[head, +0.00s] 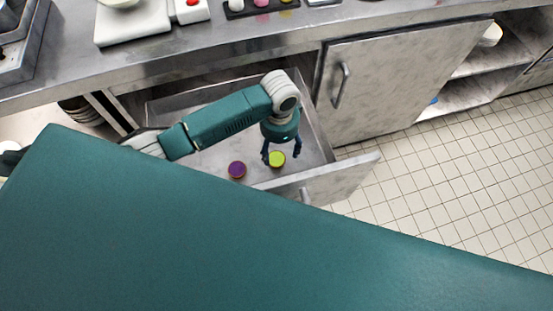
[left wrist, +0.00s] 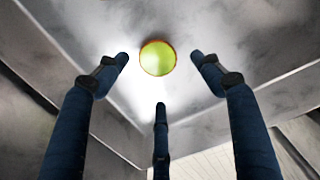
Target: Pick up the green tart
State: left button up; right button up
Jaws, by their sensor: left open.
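The green tart (head: 277,159) is a small round yellow-green disc with a brown rim, lying in an open metal drawer (head: 215,97). My left gripper (head: 281,156) is open above the drawer floor, with its fingers around and above the tart. In the left wrist view the tart (left wrist: 158,58) lies just beyond the fingertips, between the two outer fingers of the left gripper (left wrist: 160,75). A third finger points at it from below. No finger visibly touches the tart. My right gripper is not in view.
A purple tart (head: 237,170) lies left of the green one in the drawer. The drawer front (head: 325,180) stands close to the gripper on the right. A counter (head: 225,38) with a white board (head: 134,24) is above. Tiled floor (head: 440,180) lies right.

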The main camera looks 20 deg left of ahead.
aim_at(276, 158)
pick_arm(q)
jog(key=f, duration=0.5)
jog(key=shift+s+a+f, duration=0.2)
jog(key=shift+a, duration=0.2)
jog(key=c, duration=0.8)
